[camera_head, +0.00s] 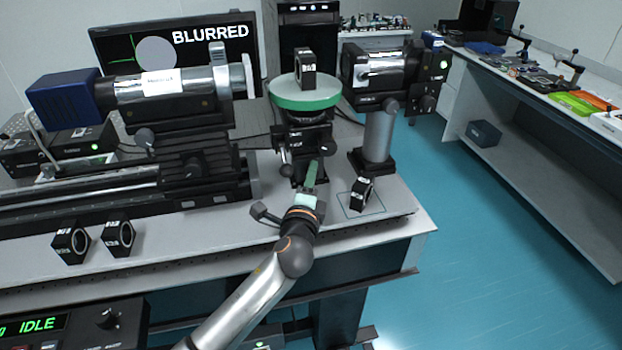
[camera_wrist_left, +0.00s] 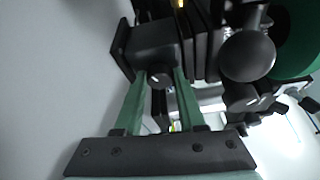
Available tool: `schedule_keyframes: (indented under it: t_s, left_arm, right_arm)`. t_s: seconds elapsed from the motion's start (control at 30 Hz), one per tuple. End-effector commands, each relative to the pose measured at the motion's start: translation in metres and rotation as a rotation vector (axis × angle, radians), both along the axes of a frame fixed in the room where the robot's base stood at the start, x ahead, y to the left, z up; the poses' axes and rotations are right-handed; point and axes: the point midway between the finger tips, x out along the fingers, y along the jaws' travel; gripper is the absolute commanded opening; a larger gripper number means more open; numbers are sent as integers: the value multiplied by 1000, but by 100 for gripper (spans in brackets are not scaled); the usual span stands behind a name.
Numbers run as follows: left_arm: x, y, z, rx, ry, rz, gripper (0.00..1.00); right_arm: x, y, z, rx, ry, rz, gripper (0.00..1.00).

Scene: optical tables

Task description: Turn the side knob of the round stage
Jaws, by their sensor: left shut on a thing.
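The round stage (camera_head: 305,96) has a pale green disc top on a black mount, with a black square-framed optic (camera_head: 304,68) standing on it. My left gripper (camera_head: 311,174) reaches in from the front, its green fingers at the lower part of the mount. In the left wrist view the two green fingers (camera_wrist_left: 161,77) are closed around a small dark round knob (camera_wrist_left: 160,82) on the mount's side. The fingers hide this knob in the head view. Larger black knobs (camera_wrist_left: 247,56) show to the right of the fingers. My right gripper is not in view.
A silver barrel instrument (camera_head: 165,92) stands left of the stage, and another on a post (camera_head: 379,135) stands right. Black framed optics (camera_head: 70,243) and (camera_head: 361,193) rest on the grey table (camera_head: 215,245). A monitor (camera_head: 208,32) reads BLURRED.

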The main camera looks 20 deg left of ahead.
Motion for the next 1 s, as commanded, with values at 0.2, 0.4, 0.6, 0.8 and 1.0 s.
schedule_keyframes:
  t_s: [0.2, 0.4, 0.6, 0.8, 1.0]
  left_arm:
    - [0, 0, -1, -2, 3, -1, 51]
    - [0, 0, -1, 0, 2, 0, 52]
    - [0, 0, 0, 1, 1, 0, 52]
    - [0, 0, 5, 41, 28, -1, 52]
    - [0, 0, 10, 171, 116, 0, 52]
  right_arm:
    - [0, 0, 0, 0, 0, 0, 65]
    - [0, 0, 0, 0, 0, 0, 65]
    - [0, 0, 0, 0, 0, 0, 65]
    - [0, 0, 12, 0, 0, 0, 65]
    - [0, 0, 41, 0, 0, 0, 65]
